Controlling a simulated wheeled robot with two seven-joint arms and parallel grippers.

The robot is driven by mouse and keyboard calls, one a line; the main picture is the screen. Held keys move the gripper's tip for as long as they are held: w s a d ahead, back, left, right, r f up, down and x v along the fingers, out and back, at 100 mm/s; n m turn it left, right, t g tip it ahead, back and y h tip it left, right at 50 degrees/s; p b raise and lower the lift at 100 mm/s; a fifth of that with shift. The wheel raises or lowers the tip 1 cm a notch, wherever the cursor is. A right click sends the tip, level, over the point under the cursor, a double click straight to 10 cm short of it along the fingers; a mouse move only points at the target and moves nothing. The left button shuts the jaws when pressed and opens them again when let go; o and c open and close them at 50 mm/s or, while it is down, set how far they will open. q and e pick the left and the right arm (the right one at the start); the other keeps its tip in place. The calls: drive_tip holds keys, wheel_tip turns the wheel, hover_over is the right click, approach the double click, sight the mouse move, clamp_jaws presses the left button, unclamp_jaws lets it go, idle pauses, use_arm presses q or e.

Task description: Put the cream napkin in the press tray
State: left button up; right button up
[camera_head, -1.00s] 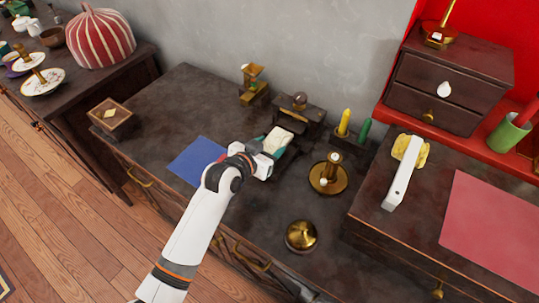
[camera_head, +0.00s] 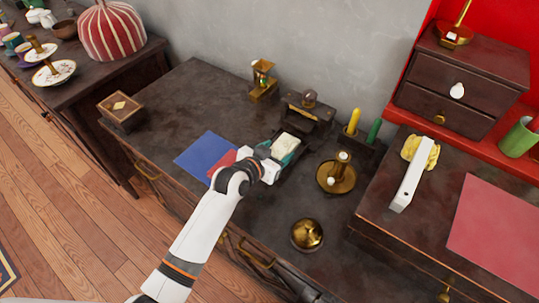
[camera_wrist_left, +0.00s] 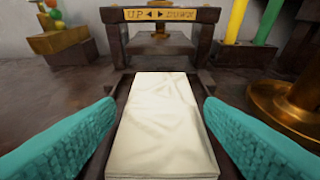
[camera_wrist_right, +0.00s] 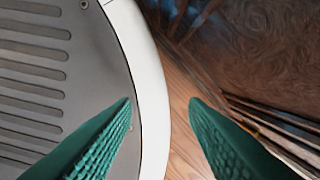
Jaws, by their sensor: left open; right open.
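The cream napkin (camera_head: 287,144) lies flat, folded into a long rectangle, in front of the dark wooden press (camera_head: 308,112). In the left wrist view the napkin (camera_wrist_left: 162,125) lies on the dark press tray (camera_wrist_left: 122,88), whose edges show beside it. My left gripper (camera_wrist_left: 160,104) is open, its teal fingers on either side of the napkin with visible gaps. The press's "UP / DOWN" plate (camera_wrist_left: 158,15) shows beyond. My right gripper (camera_wrist_right: 160,101) is open and empty, away from the table; it is not seen in the head view.
A blue cloth (camera_head: 203,150) and a red one (camera_head: 222,163) lie left of my left gripper. A brass candlestick (camera_head: 337,178), a brass dome (camera_head: 306,235) and yellow and green candles (camera_head: 353,121) stand to the right. A small wooden box (camera_head: 122,108) sits at the left.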

use_arm(q)
drive_tip(key=shift+s+a+r, duration=0.15)
drive_tip(key=shift+s+a, duration=0.1)
drive_tip(key=shift+s, duration=0.1)
drive_tip(key=p+v, duration=0.1)
drive_tip(key=v, duration=1)
